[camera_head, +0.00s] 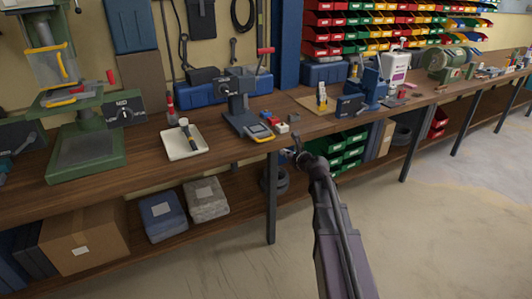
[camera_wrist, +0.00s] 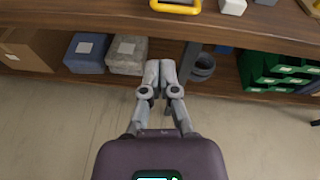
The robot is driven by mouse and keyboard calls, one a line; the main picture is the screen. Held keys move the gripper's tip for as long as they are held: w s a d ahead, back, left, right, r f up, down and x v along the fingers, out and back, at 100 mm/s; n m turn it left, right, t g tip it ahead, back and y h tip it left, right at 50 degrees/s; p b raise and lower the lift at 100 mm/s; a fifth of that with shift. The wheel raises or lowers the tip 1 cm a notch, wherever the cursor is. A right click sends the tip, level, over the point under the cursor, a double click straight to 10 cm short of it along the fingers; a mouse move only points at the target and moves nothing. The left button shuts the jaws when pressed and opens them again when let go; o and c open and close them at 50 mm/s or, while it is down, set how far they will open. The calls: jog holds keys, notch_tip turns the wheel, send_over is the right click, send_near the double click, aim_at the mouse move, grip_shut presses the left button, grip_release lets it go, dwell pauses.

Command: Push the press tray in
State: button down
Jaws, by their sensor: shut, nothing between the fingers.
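A dark blue-grey press (camera_head: 240,100) with a red-tipped lever stands on the workbench. A tray with a yellow handle (camera_head: 261,133) sticks out at the front of its base, near the bench's front edge. In the wrist view the yellow handle (camera_wrist: 176,6) shows at the top edge, and the rest of the tray is cut off. My gripper (camera_head: 297,153) is in front of the bench edge, right of the tray and apart from it. In the wrist view my gripper (camera_wrist: 160,68) has its fingers together and empty, below the handle in the picture.
Small white and red blocks (camera_head: 282,128) lie right of the tray. A white tray (camera_head: 184,142) stands to the left. The floor in front is clear.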

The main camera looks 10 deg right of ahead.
jog(key=shift+w+d+f+m+t, duration=0.2)
jog(key=shift+w+d+m+t, duration=0.3)
jog(key=shift+m, duration=0.4)
jog(key=b, duration=0.4)
send_near(255, 128)
jog(key=s, duration=0.1)
jog(key=s+f, duration=0.1)
jog(key=s+d, duration=0.1)
jog(key=s, duration=0.1)
jog(key=shift+f, duration=0.4)
jog(key=shift+w, duration=0.1)
jog(key=x, duration=0.4)
jog(key=r+x, duration=0.1)
jog(key=x, duration=0.3)
jog(key=r+x, duration=0.1)
jog(key=x, duration=0.4)
jog(key=shift+w+r, duration=0.15)
jog(key=shift+w, duration=0.15)
jog(key=shift+s+p, duration=0.1)
jog(key=shift+p, duration=0.2)
jog(key=p+v, duration=0.3)
jog(key=v, duration=1.1)
jog(key=shift+r, duration=0.25)
